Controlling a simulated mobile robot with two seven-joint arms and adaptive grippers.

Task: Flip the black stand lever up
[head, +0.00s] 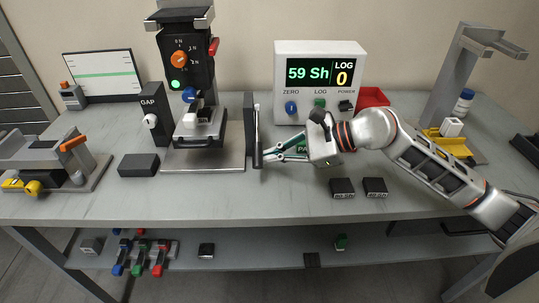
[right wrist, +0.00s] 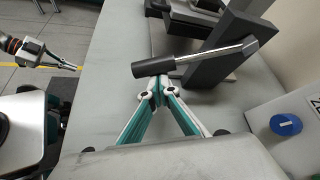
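The black stand lever shows in the head view as a thin grey rod with a black grip (head: 258,152), pointing down beside a dark upright post (head: 249,120) on the right of the black stand (head: 190,60). In the right wrist view its black grip (right wrist: 153,67) and metal rod cross just past my fingertips. My right gripper (head: 267,156) has its fingertips together at the grip, from the right; it also shows in the right wrist view (right wrist: 158,87). Whether they touch the grip is unclear. My left gripper (right wrist: 62,62) shows small at the left edge there; its opening is unclear.
A white display box (head: 320,50) stands behind my right arm, with a red tray (head: 373,96) beside it. Two small black blocks (head: 343,187) lie in front of the arm. A dark block (head: 139,164) lies left of the stand. The table front is mostly clear.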

